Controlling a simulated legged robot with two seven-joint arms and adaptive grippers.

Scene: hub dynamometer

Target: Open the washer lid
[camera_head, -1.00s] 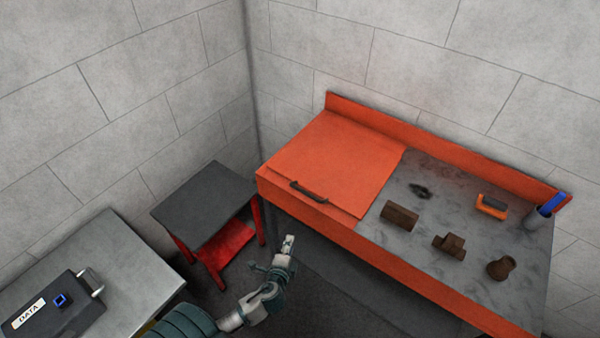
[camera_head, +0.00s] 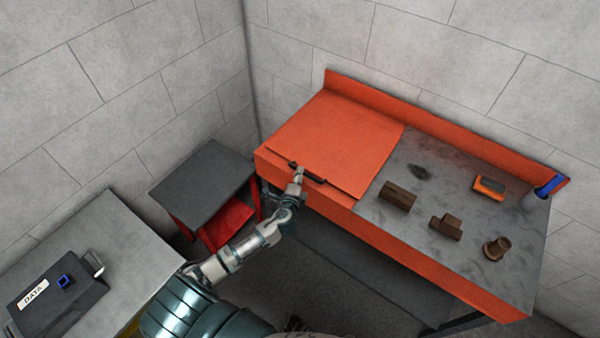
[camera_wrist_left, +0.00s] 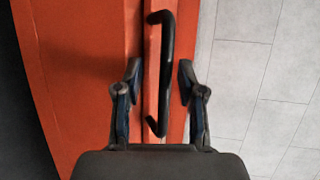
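The washer lid (camera_head: 334,138) is the orange panel on the left part of the orange bench, and it lies shut. Its black handle (camera_head: 308,173) runs along the front edge; it also shows in the left wrist view as a black bar (camera_wrist_left: 164,75). My left gripper (camera_head: 298,172) is at the handle in the head view. In the left wrist view, the left gripper (camera_wrist_left: 159,80) is open, with one finger on each side of the handle and a gap to both. My right gripper is not in view.
The bench's grey top (camera_head: 440,195) holds brown blocks (camera_head: 398,196), an orange-handled brush (camera_head: 489,188) and a cup with a blue item (camera_head: 545,190). A dark side table (camera_head: 203,183) and a grey table (camera_head: 120,250) with a black case (camera_head: 58,297) stand left.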

